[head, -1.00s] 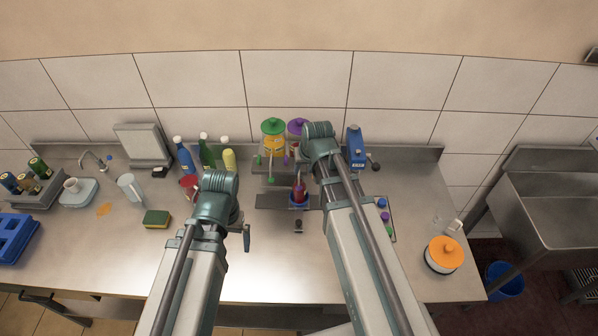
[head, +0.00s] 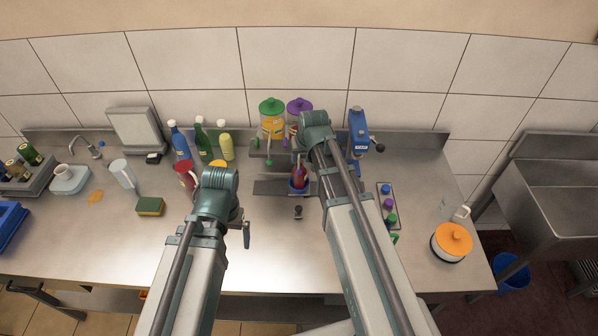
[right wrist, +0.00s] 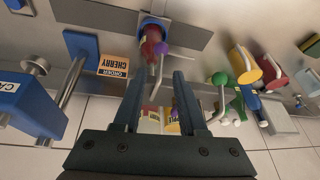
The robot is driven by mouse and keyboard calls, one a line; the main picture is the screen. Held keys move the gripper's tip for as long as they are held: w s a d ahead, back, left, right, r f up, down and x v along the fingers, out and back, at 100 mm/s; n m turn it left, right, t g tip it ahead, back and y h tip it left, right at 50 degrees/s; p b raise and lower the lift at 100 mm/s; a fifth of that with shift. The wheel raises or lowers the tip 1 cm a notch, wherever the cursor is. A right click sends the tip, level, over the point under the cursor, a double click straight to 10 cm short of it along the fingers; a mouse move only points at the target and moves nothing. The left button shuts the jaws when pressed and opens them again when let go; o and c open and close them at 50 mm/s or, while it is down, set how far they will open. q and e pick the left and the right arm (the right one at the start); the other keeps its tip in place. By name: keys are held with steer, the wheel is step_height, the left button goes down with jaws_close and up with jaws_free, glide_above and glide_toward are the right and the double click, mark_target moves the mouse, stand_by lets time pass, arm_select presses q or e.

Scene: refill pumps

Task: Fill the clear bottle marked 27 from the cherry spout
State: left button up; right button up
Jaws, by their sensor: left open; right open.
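A bottle with red inside (head: 298,177) stands upright in a blue holder on the rack below the dispensers; no number is readable on it. It also shows in the right wrist view (right wrist: 152,42), beyond my fingertips, with a thin metal spout tube (right wrist: 158,75) beside it. A card reading ORDER CHERRY (right wrist: 115,65) is left of it there. My right gripper (right wrist: 158,78) is open and empty, pointing toward the bottle; in the head view my arm hides it. My left gripper (head: 246,235) is open, left of the bottle over the counter.
Jars with green (head: 271,106) and purple (head: 299,105) lids stand at the back, a blue pump (head: 358,133) right of them. Several bottles and a red mug (head: 185,175) are left. A tray of coloured caps (head: 387,203) and an orange-lidded tub (head: 453,240) are right.

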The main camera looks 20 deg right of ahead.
mark_target(299, 165)
steer(key=b+x, duration=0.4)
steer(key=x, duration=0.2)
jaws_close()
steer(key=shift+s, duration=0.15)
stand_by(1.3)
